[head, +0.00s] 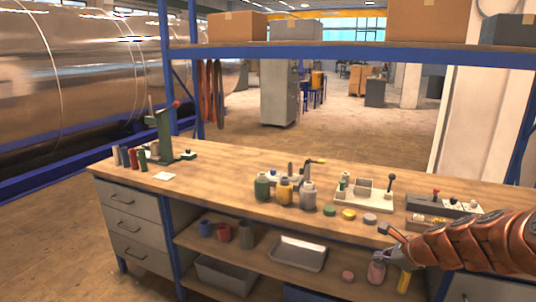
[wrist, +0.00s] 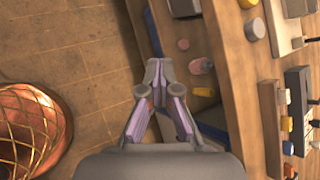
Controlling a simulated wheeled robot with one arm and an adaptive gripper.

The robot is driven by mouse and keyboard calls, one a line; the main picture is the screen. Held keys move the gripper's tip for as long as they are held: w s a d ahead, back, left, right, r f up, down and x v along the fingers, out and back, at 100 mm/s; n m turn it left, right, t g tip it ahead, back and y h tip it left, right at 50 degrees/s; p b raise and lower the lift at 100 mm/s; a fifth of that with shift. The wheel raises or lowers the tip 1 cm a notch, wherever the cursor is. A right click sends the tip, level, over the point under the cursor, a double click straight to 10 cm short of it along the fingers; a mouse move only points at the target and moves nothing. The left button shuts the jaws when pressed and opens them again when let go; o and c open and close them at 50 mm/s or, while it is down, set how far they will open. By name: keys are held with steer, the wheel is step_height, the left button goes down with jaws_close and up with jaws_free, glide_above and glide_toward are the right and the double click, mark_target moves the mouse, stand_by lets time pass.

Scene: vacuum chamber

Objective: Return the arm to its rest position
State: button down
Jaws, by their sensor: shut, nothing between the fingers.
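The arm hides part of the bench's right end and lower shelf.
The wooden workbench (head: 230,168) carries bottles (head: 308,195), a green press (head: 165,135), a white tray (head: 350,197) and a grey block with knobs (head: 445,204). Its lower shelf holds a metal tray (head: 298,254) and a pink bottle (head: 376,271). Open floor (wrist: 70,60) lies in front.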

steer(key=s+a+r+n+g+y+p, duration=0.1)
steer(key=s+a+r+n+g, duration=0.1)
steer(key=s+a+n, duration=0.55)
steer(key=s+a+r+n+g+y, duration=0.1)
steer(key=s+a+r+n+g, duration=0.3)
steer(key=a, duration=0.7)
steer(key=s+f+n+g+h+p, duration=0.1)
steer(key=s+n+g+h, duration=0.3)
steer(key=s+n, duration=0.9)
steer(key=s+h+p, duration=0.1)
steer(key=s, duration=1.2)
steer(key=shift+f, duration=0.25)
steer(key=shift+n, duration=0.25)
